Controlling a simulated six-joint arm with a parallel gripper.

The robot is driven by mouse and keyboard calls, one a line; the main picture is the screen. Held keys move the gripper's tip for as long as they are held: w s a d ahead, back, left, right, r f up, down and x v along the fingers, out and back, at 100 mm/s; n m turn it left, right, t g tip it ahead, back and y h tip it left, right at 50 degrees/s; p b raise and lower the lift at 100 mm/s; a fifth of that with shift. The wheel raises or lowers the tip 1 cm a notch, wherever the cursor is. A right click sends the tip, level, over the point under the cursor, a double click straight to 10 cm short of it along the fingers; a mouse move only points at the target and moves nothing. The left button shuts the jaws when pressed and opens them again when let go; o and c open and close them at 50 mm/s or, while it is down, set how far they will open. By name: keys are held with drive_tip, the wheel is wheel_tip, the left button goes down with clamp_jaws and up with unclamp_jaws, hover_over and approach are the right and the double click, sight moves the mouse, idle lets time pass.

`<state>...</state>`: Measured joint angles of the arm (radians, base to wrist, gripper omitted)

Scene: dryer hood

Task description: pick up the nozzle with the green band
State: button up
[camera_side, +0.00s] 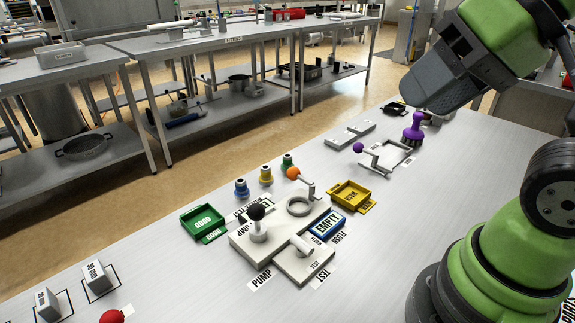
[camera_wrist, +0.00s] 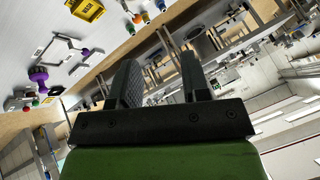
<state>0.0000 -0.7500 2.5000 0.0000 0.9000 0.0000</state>
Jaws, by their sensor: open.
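The nozzle with the green band (camera_side: 288,162) stands upright on the bench in the side view, the rightmost of a row of three small nozzles. An orange ball on a crank (camera_side: 293,173) is just in front of it. My gripper (camera_side: 425,90) is high above the bench at the upper right of the side view, well apart from the nozzles. In the wrist view my gripper (camera_wrist: 160,75) is open, with nothing between its fingers.
Nozzles with a yellow band (camera_side: 266,175) and a blue band (camera_side: 241,188) stand beside it. A green tray (camera_side: 203,223), a yellow tray (camera_side: 352,195) and a white fixture with a black knob (camera_side: 257,213) are nearby. A purple-knobbed brush (camera_side: 414,130) stands farther right.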

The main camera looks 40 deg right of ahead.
idle(0.3)
drive_tip(key=shift+o, duration=1.4)
